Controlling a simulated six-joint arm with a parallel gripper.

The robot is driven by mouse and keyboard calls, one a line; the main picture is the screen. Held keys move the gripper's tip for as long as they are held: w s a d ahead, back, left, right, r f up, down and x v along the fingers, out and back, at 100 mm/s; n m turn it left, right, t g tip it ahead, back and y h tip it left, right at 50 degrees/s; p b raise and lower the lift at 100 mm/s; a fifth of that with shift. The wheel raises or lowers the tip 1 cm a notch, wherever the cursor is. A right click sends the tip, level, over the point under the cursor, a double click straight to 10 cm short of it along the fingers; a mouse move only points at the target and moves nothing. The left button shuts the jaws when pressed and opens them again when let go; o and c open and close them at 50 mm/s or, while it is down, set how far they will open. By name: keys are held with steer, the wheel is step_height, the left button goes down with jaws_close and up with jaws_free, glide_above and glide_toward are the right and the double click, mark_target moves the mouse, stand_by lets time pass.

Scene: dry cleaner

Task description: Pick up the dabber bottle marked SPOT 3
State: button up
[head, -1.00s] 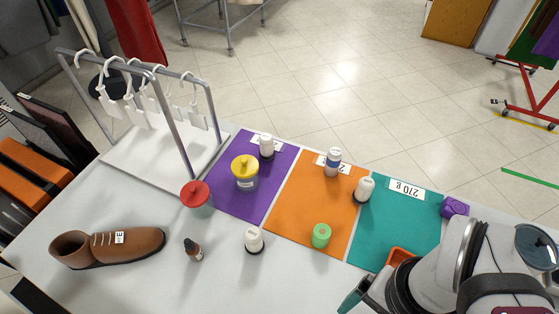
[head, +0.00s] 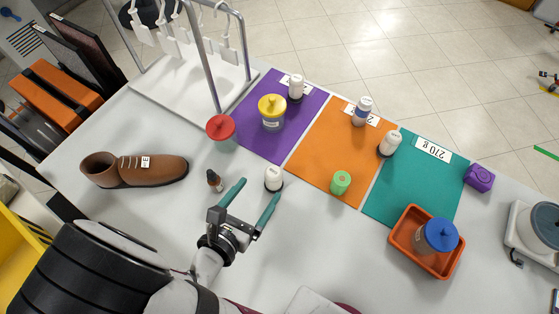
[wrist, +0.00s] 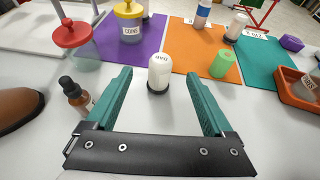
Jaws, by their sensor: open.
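Several white dabber bottles with dark bases stand on the table. One white bottle (head: 273,178) stands upright on the bare grey table in front of the purple mat; it also shows in the wrist view (wrist: 159,73). Its small print is too small to read. My gripper (head: 256,202) is open and empty, with green fingers pointing toward this bottle. In the wrist view the bottle stands just beyond and between the fingertips, untouched. Another white bottle (head: 296,88) stands on the purple mat, and another (head: 389,144) at the edge between the orange and teal mats. I cannot read their marks.
A dark dropper bottle (head: 214,180) stands close to my left finger. A red-lidded jar (head: 221,132), a yellow-lidded jar (head: 272,112) and a green cylinder (head: 341,183) stand nearby. A brown shoe (head: 135,169) lies left. An orange tray (head: 402,253) holds a blue-lidded jar.

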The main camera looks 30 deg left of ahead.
mark_target(278, 167)
steer(key=x, duration=1.1)
steer(key=shift+w+f, duration=0.1)
steer(key=shift+f, duration=0.3)
jaws_close()
